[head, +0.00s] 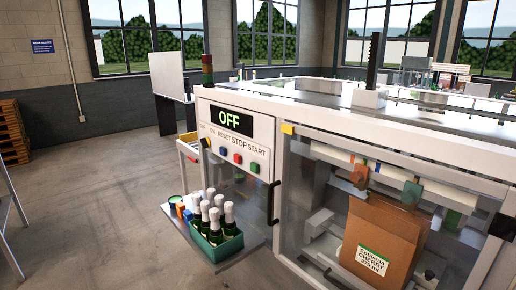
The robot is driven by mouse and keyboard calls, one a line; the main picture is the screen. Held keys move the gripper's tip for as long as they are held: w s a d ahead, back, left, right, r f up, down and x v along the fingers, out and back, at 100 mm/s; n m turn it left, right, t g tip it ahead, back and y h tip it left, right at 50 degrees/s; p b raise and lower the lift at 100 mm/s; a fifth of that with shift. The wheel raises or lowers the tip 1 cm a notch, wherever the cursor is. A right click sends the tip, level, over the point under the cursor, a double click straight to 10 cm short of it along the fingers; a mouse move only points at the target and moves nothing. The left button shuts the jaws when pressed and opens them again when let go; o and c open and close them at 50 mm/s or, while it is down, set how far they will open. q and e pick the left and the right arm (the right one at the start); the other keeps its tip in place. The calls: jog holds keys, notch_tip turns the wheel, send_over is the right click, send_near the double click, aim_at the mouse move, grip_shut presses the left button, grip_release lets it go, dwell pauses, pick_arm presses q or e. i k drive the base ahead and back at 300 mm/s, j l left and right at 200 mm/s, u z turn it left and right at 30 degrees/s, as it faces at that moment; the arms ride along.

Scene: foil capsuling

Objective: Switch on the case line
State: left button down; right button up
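The case line is a large white machine (330,128) with a control panel (262,160) on its left front face. A black display (232,120) above the panel reads "OFF" in pale green letters. The panel is lettered ON, RESET, STOP and START. Below the lettering are a dark knob on yellow (206,143) at the left end, a blue button (222,147), a red button (238,158) and a green button (254,167). The knob's exact setting is too small to read. Neither of my grippers shows in this view.
A green crate of foil-topped bottles (218,247) stands on a low shelf below the panel. A clear guard with a dark handle (272,203) fronts the machine. A brown carton (380,245) stands inside. A stack light (207,70) rises behind the panel. Floor at left is open.

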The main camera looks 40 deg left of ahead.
aim_at(205, 143)
jog(key=u, duration=1.55)
jog(key=i+j+u, duration=0.35)
jog(key=i+j, duration=0.75)
jog(key=i, duration=0.15)
